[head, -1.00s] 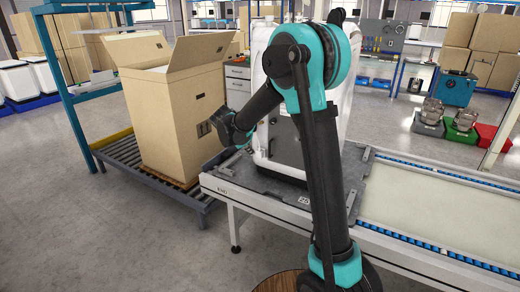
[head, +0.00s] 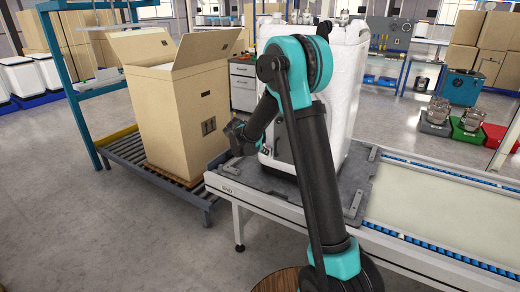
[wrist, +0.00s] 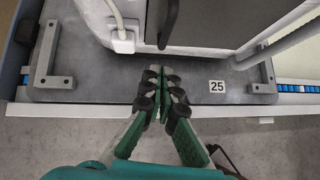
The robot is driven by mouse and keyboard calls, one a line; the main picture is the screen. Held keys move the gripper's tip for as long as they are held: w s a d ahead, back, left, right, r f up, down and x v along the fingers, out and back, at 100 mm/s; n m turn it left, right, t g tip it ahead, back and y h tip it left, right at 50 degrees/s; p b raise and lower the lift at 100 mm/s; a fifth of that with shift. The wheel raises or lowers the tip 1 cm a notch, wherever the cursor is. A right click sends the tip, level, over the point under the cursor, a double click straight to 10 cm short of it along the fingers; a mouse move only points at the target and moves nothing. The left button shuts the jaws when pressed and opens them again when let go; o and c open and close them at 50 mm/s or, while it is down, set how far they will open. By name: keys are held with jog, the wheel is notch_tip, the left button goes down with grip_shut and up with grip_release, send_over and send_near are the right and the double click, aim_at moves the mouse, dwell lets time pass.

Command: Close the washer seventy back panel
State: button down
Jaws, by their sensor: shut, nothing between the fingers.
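The white washer (head: 346,75) stands upright on a grey pallet plate, largely behind my arm in the head view. In the wrist view its white lower edge (wrist: 200,51) crosses the top. A dark grey panel area (wrist: 222,22) shows above that edge, with a black upright bar (wrist: 169,22) in front of it. I cannot tell how far the panel stands open. My gripper (wrist: 162,92) is shut and empty, over the plate's near edge and apart from the washer. In the head view my gripper (head: 238,138) is at the washer's left side.
The grey plate (wrist: 85,90) has raised corner brackets and a label "25". A white hose connector (wrist: 122,42) hangs at the washer's lower left. An open cardboard box (head: 165,110) stands left on a roller rack (head: 130,160). The conveyor (head: 430,215) extends right, clear.

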jog(key=shift+w+d+f, duration=0.15)
jog(key=shift+w+d, duration=0.65)
jog(key=shift+w+d+f, duration=0.1)
jog(key=shift+w+d, duration=0.65)
jog(key=shift+d, duration=0.05)
jog(key=shift+w+d+r+m, duration=0.1)
jog(key=shift+w+d+m, duration=0.35)
jog(key=shift+w, duration=0.4)
jog(key=shift+d, duration=0.1)
